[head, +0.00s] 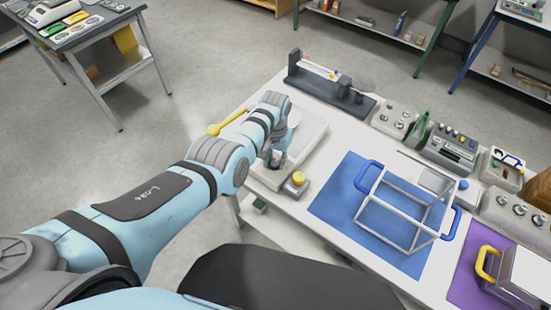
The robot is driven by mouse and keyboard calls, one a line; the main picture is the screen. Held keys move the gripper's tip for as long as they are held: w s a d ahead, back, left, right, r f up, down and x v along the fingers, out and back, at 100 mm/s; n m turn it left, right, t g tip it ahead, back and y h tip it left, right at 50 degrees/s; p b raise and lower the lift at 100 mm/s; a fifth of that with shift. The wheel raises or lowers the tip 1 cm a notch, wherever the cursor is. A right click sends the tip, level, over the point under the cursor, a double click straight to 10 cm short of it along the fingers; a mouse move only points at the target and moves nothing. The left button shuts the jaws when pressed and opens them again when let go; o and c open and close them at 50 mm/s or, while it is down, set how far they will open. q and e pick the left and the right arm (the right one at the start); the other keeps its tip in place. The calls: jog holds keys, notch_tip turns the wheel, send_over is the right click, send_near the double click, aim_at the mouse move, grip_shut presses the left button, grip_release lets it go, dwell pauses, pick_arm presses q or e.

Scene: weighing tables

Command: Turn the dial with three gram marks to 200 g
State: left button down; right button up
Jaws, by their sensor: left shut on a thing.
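My left arm reaches in from the left to the white table (330,133). My left gripper (273,162) points down at the front of a pale weighing device (310,130) at the table's left end. It is shut on a small part there, which looks like the dial; the gripper hides most of it. The gram marks and the dial's setting cannot be read. A small grey box with a yellow knob (299,178) sits just right of the gripper. My right gripper is not in view.
A blue mat (335,195) holds a wire frame with blue handles (368,176). Right of it is a purple mat (463,285) with a yellow-handled box (515,275). A balance beam (330,80) and knobbed boxes (394,121) line the back. A yellow-ended lever (226,123) stands beyond my wrist.

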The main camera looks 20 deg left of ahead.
aim_at(275, 161)
pick_arm(q)
jog(key=c, duration=1.2)
grip_release()
jog(key=shift+c, duration=0.2)
notch_tip(275, 161, up, 12)
